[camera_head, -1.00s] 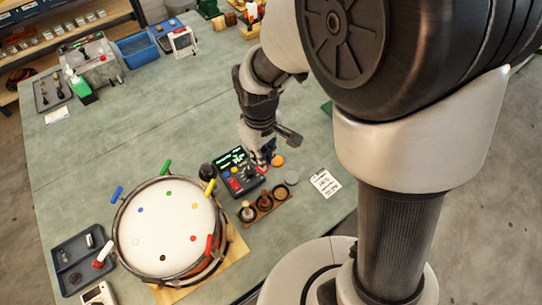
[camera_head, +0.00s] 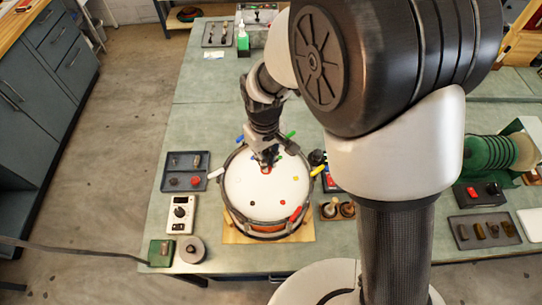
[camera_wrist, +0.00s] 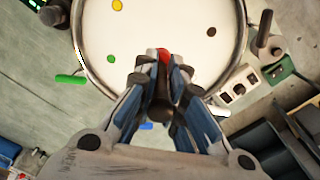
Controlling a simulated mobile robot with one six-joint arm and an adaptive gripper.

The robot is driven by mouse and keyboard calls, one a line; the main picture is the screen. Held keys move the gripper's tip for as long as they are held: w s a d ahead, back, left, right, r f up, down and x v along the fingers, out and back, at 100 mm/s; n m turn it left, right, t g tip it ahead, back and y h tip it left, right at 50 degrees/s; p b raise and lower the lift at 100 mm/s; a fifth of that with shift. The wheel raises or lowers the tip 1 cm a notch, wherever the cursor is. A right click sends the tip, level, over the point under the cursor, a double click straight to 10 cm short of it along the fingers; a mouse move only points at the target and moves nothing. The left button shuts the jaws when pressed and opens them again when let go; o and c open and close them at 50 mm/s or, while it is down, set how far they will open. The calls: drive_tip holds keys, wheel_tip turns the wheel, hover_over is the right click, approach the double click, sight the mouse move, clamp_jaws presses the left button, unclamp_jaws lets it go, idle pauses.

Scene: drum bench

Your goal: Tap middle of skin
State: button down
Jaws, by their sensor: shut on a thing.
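The drum (camera_head: 284,236) stands on a wooden board, its white skin (camera_head: 262,190) facing up with small coloured dots near the edge. The skin (camera_wrist: 185,22) also fills the top of the wrist view. My gripper (camera_head: 267,158) points down over the far half of the skin. In the wrist view, my gripper (camera_wrist: 163,88) is shut on a dark mallet-like tool (camera_wrist: 160,106), with red (camera_wrist: 163,55) showing at its far end. The fingers hide part of the tool. I cannot tell whether its tip touches the skin.
Coloured handles stick out around the rim, including yellow (camera_head: 317,170), red (camera_head: 296,214) and white (camera_head: 216,173). A dark tray (camera_head: 186,183) and a white meter box (camera_head: 181,222) lie left of the drum. A holder with wooden pegs (camera_head: 338,209) stands at its right.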

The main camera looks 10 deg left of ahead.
drive_tip(key=shift+d+f+b, duration=0.1)
drive_tip(key=shift+f+b, duration=0.25)
drive_tip(key=shift+f, duration=0.15)
wheel_tip(320, 180, down, 5)
drive_tip(key=b, duration=0.3)
drive_tip(key=shift+r, duration=0.1)
wheel_tip(320, 180, up, 5)
drive_tip(key=p, duration=0.3)
drive_tip(key=shift+r, duration=0.1)
idle(1.8)
